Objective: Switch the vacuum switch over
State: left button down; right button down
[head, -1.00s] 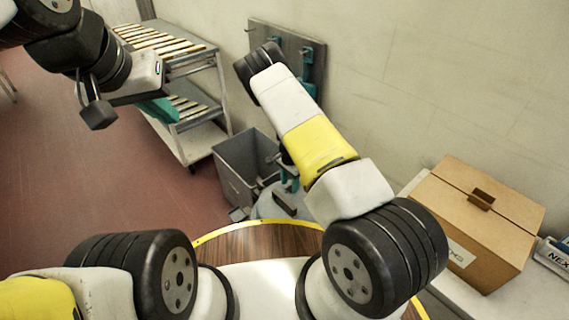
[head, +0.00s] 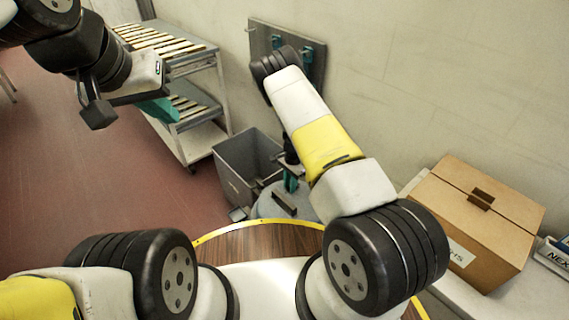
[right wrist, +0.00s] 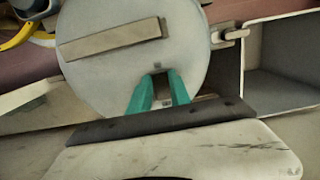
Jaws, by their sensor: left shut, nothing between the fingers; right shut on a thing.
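My right gripper (head: 291,184) reaches down behind my forearm to a round grey drum (head: 267,207) standing on the floor. In the right wrist view its teal fingers (right wrist: 158,76) come together over the drum's flat top (right wrist: 90,72), shut on a small grey piece (right wrist: 159,98) that I take for the vacuum switch's lever; it is mostly hidden. A flat bar (right wrist: 112,40) lies across the drum top beside the fingers. My left gripper (head: 160,108) is shut and empty at the upper left, well away from the drum.
A grey open bin (head: 240,170) stands next to the drum. A rack with rollers (head: 190,60) is behind it. A wall panel with teal hooks (head: 318,62) is beyond my right arm. A cardboard box (head: 475,215) sits on the right counter.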

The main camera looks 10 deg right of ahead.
jog(key=shift+w+d+r+g+y, duration=0.15)
jog(key=shift+g+y, duration=0.35)
jog(key=shift+y, duration=0.4)
jog(key=c, duration=1.2)
grip_release()
jog(key=v, duration=0.7)
jog(key=shift+r, duration=0.3)
jog(key=shift+w, duration=0.1)
